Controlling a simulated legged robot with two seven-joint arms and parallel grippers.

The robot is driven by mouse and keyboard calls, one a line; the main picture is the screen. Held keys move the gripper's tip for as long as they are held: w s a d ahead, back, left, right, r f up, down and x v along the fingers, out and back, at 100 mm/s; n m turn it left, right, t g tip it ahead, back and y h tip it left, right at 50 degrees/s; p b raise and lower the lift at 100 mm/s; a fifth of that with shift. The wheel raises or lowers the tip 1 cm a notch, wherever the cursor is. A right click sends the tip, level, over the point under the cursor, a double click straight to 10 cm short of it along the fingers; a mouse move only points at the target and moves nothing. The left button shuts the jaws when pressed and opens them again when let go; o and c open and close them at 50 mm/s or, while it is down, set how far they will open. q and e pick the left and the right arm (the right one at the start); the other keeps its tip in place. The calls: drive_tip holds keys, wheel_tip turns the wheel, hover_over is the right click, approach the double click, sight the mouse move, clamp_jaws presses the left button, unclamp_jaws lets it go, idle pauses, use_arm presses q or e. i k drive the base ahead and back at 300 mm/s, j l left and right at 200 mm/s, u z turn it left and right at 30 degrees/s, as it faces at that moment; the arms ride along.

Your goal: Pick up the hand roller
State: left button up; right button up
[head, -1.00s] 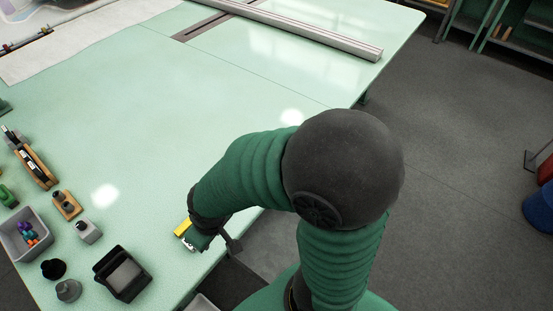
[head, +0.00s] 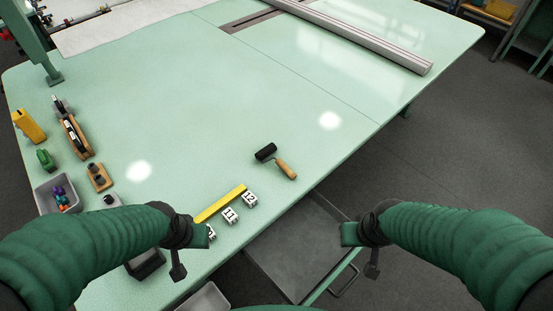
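The hand roller (head: 286,170) lies on the pale green table near its front edge, right of centre in the head view. It has a black roller head at the upper left and a wooden handle pointing to the lower right. My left gripper (head: 203,238) is over the table's front part, left of and nearer than the roller, beside the yellow strip. My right gripper (head: 349,236) is beyond the front edge, right of and nearer than the roller. Both are apart from the roller. Their fingers are too small and hidden to tell open from shut.
A yellow strip (head: 219,204) and small white numbered blocks (head: 231,215) lie left of the roller. A grey bin (head: 56,194) and several tools are at the left. A long metal rail (head: 350,38) lies at the back. An open grey drawer (head: 297,262) sits below the front edge.

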sight(265, 152)
drive_tip(key=k, duration=0.6)
drive_tip(key=l+u, duration=0.1)
drive_tip(key=u, duration=2.1)
drive_tip(key=k+l+u, duration=0.1)
drive_tip(key=l, duration=0.35)
drive_tip(key=k+l+u, duration=0.1)
drive_tip(key=l, duration=0.3)
drive_tip(key=k+l, duration=0.3)
drive_tip(key=l, duration=0.15)
drive_tip(key=k+l+u, duration=0.15)
drive_tip(key=l, duration=0.25)
drive_tip(key=k+l+u, duration=0.1)
drive_tip(key=l, duration=0.3)
drive_tip(key=k+l+u, duration=0.1)
drive_tip(key=k+l, duration=0.2)
drive_tip(key=l, duration=0.1)
